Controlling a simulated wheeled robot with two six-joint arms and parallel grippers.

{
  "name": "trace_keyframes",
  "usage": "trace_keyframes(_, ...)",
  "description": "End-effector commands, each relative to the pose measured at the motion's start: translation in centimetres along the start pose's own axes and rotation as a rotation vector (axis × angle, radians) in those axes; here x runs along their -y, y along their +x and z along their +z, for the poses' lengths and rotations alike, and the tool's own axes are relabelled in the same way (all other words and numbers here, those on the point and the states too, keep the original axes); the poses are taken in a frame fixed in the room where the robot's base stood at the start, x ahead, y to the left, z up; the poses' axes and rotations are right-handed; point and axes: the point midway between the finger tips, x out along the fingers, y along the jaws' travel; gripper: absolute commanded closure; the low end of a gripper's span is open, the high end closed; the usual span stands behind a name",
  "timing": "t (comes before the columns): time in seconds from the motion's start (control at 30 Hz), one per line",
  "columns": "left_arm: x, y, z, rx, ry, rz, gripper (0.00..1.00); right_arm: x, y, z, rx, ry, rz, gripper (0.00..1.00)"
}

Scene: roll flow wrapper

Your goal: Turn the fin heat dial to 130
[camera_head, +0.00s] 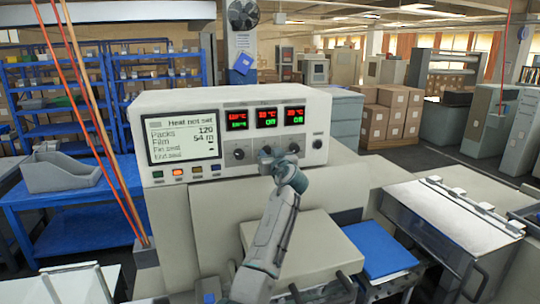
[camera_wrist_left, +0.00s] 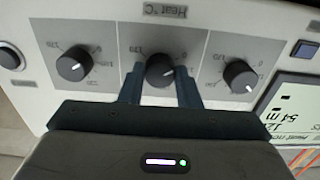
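The white machine's control panel (camera_head: 180,100) carries three black dials in a row under three small red and green displays. My left gripper (camera_head: 272,157) is at the middle dial (camera_wrist_left: 160,70), with its two fingers (camera_wrist_left: 160,84) on either side of it. The fingers look open, with a small gap beside the dial; contact is not clear. The other two dials (camera_wrist_left: 73,64) (camera_wrist_left: 238,76) stand free. The dial names are too small to read, so I cannot tell which is fin heat. The panel screen (camera_head: 183,138) reads "Heat not set". My right gripper is not in view.
Several coloured buttons (camera_head: 177,172) lie below the screen, and a black knob (camera_head: 317,143) is at the panel's right end. A beige block (camera_head: 310,245) stands in front of the panel beside my arm. A blue pad (camera_head: 378,248) lies to its right.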

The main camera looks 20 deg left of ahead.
Motion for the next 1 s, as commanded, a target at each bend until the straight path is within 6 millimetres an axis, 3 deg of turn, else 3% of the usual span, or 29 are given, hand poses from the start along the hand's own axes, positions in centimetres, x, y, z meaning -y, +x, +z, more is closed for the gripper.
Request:
trace_keyframes(0.47, 0.0, -0.1, 0.2, 0.000, 0.071, 0.000, 0.93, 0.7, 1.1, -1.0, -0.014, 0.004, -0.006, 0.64)
trace_keyframes(1.0, 0.0, -0.1, 0.2, 0.000, 0.525, 0.001, 0.93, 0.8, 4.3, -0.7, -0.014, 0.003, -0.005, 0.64)
